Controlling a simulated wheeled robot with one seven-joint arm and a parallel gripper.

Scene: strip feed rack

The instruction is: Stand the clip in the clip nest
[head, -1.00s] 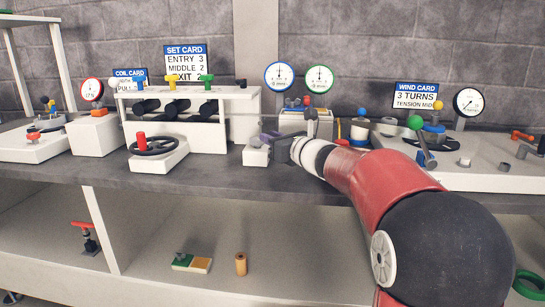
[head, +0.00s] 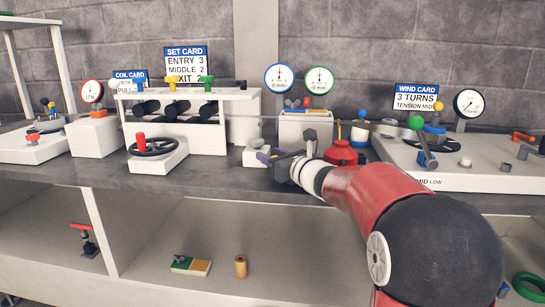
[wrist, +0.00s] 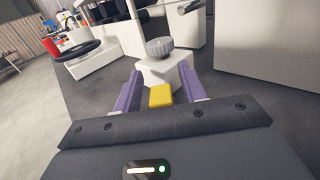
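My gripper (wrist: 160,86) has two purple fingers spread apart. It points at a small white block (wrist: 172,76) with a grey ribbed knob (wrist: 159,47) on top. A small yellow block (wrist: 160,96) shows between the fingers, close to the palm. Gaps show on both sides of it, and the palm hides its near end; I cannot tell if it is the clip. In the head view my gripper (head: 265,159) is low over the bench, just right of the same white block (head: 254,158). I cannot make out which thing is the clip nest.
A white roller stand (head: 228,105) and a black handwheel (head: 154,146) stand left of the gripper. The bench front edge (head: 200,190) is near. Bare bench lies between handwheel and small block.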

